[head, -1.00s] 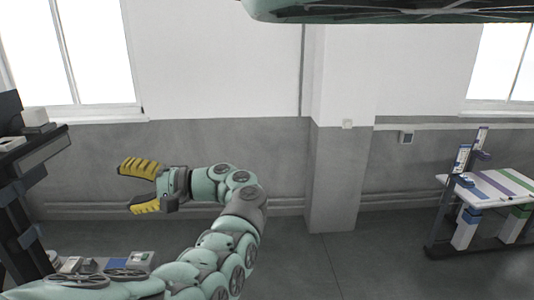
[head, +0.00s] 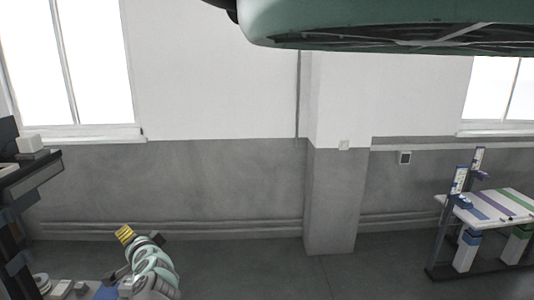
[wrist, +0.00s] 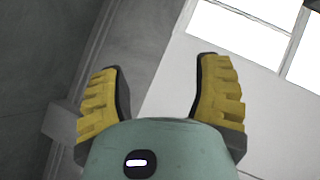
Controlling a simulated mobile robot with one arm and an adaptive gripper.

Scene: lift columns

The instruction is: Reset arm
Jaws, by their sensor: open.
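My gripper (head: 138,240) shows low at the left of the head view, its yellow finger pads close above my folded green arm. In the wrist view my gripper (wrist: 162,90) has its two yellow fingers spread wide apart with nothing between them. Only the wall, a pillar and a window show beyond the fingers. In the head view one finger is partly hidden by the arm.
A dark shelf or desk (head: 35,180) with a white box stands at the left edge. A table with coloured stripes (head: 495,205) on lift columns stands at the right. A pillar (head: 332,200) juts from the back wall. The floor between is clear.

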